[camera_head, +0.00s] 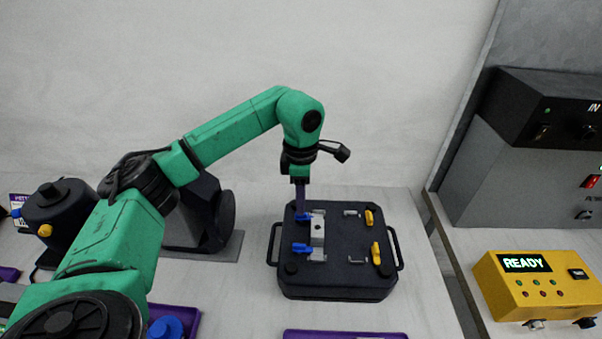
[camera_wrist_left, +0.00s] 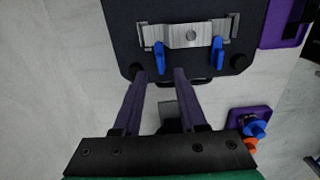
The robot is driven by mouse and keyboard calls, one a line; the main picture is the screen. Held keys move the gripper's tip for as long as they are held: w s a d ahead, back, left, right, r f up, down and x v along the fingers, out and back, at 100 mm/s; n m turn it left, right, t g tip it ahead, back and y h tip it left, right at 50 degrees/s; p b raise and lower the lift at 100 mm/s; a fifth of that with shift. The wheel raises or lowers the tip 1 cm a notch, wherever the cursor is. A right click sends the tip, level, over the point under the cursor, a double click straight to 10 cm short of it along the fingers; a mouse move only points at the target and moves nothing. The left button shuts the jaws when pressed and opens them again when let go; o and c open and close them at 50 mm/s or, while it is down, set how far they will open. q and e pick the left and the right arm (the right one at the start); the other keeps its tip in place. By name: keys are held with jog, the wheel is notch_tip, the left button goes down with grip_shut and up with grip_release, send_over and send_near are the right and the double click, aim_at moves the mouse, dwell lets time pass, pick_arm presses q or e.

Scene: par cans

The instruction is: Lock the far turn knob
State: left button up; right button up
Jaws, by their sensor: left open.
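A dark case (camera_head: 335,282) lies flat on the table with a metal bracket (camera_head: 317,236) on its left half. Two blue turn knobs sit at the bracket's left side: the far one (camera_head: 302,216) and the near one (camera_head: 301,248). In the left wrist view the far knob (camera_wrist_left: 159,57) and near knob (camera_wrist_left: 218,52) stick out toward my gripper. My left gripper (camera_head: 301,207) points down at the far knob. Its purple fingers (camera_wrist_left: 160,73) are open, and the far knob shows between and just beyond their tips. My right gripper is not in view.
Two yellow knobs (camera_head: 376,253) with small metal latches sit on the case's right half. A dark machine (camera_head: 205,215) stands left of the case. A purple tray (camera_head: 345,334) lies in front. A yellow READY box (camera_head: 535,285) is on the right bench.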

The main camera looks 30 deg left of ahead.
pick_arm(q)
notch_tip(320, 180, up, 11)
jog(key=shift+p, duration=0.3)
